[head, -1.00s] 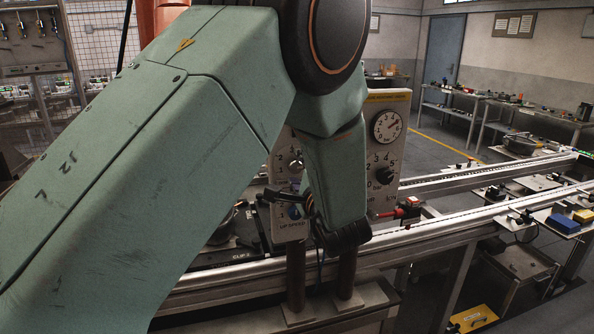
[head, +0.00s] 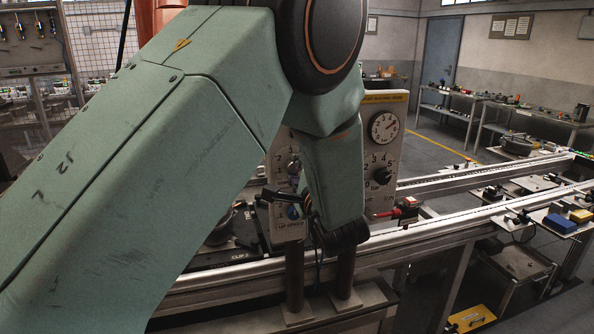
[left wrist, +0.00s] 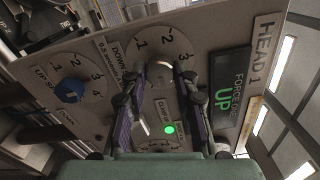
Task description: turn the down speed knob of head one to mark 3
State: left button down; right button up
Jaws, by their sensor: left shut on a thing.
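In the left wrist view the head one panel (left wrist: 215,35), labelled HEAD 1, shows tilted. Its down speed dial (left wrist: 150,37) has marks 1 to 4 around a pale knob (left wrist: 160,71). My left gripper (left wrist: 160,76) is shut on this knob, one dark finger on each side. The fingers hide part of the knob, and I cannot tell which mark it points to. In the head view my left gripper (head: 287,198) is at the panel's face, mostly behind my own arm. My right gripper is not in view.
The blue up speed knob (left wrist: 70,90) sits left of the gripper in the wrist view. A green lamp (left wrist: 168,128) and a display reading UP (left wrist: 228,95) are close to the fingers. In the head view, a panel with a gauge (head: 384,127) and metal rails (head: 450,228) lie right.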

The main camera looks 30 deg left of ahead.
pick_arm(q)
jog(key=shift+n, duration=0.3)
jog(key=n+p, duration=0.1)
jog(key=n, duration=0.1)
jog(key=shift+r+n, duration=0.15)
jog(key=shift+n, duration=0.25)
jog(key=n, duration=0.4)
jog(key=shift+n, duration=0.3)
jog(key=n, duration=0.4)
jog(key=n+b, duration=0.1)
jog(key=n, duration=0.3)
jog(key=shift+n, duration=0.3)
jog(key=shift+r+n+b, duration=0.1)
jog(key=shift+n+b, duration=0.2)
jog(key=c, duration=1.5)
grip_release()
jog(key=o, duration=0.5)
jog(key=shift+a, duration=0.15)
